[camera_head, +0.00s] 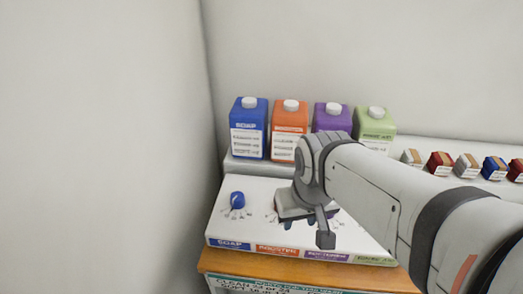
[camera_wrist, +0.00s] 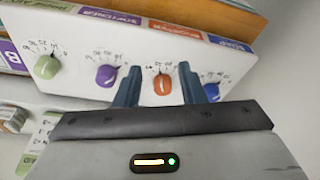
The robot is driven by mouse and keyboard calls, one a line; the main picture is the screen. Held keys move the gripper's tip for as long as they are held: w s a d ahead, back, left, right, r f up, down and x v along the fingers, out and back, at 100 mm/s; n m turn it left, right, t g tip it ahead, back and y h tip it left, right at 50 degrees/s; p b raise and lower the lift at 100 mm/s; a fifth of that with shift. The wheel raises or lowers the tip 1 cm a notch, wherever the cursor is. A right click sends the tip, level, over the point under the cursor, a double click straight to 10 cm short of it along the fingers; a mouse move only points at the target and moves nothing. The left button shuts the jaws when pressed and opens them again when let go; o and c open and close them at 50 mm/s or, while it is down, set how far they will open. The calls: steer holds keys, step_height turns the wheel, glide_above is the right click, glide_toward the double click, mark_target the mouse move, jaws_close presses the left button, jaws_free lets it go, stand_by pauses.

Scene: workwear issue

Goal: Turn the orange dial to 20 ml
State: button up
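The orange dial (camera_wrist: 162,85) is on a white panel (camera_wrist: 95,30), which appears upside down in the wrist view. A light line runs across its face, roughly up and down in that view; the small scale numbers around it are too blurred to read surely. My gripper (camera_wrist: 160,88) is open, with one dark finger on each side of the orange dial and a visible gap to it on both sides. In the head view, my gripper (camera_head: 300,220) hangs over the panel and hides the orange dial.
A blue dial (camera_wrist: 211,91) sits just right of my fingers in the wrist view; a purple dial (camera_wrist: 106,76) and a green dial (camera_wrist: 47,67) are to the left. Blue (camera_head: 249,126), orange (camera_head: 290,129), purple (camera_head: 332,117) and green (camera_head: 375,125) jugs stand behind the panel.

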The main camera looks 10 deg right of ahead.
steer(key=shift+o, duration=1.4)
steer(key=shift+w+d, duration=0.1)
steer(key=shift+w, duration=0.2)
steer(key=shift+o, duration=0.9)
steer(key=w+n+g, duration=0.1)
steer(key=w+n, duration=0.1)
steer(key=w, duration=0.2)
steer(key=w+f+n+g+b, duration=0.1)
steer(key=w+n, duration=0.1)
steer(key=w, duration=0.2)
steer(key=w+n, duration=0.2)
steer(key=w, duration=0.3)
steer(key=shift+d+f+g+b, duration=0.1)
steer(key=shift+f+g+b, duration=0.1)
steer(key=shift+g+b, duration=0.2)
steer(key=shift+w+f+n, duration=0.2)
steer(key=shift+f+n, duration=0.05)
steer(key=shift+n, duration=0.15)
step_height(320, 180, down, 7)
steer(key=shift+f, duration=0.15)
steer(key=shift+c, duration=0.5)
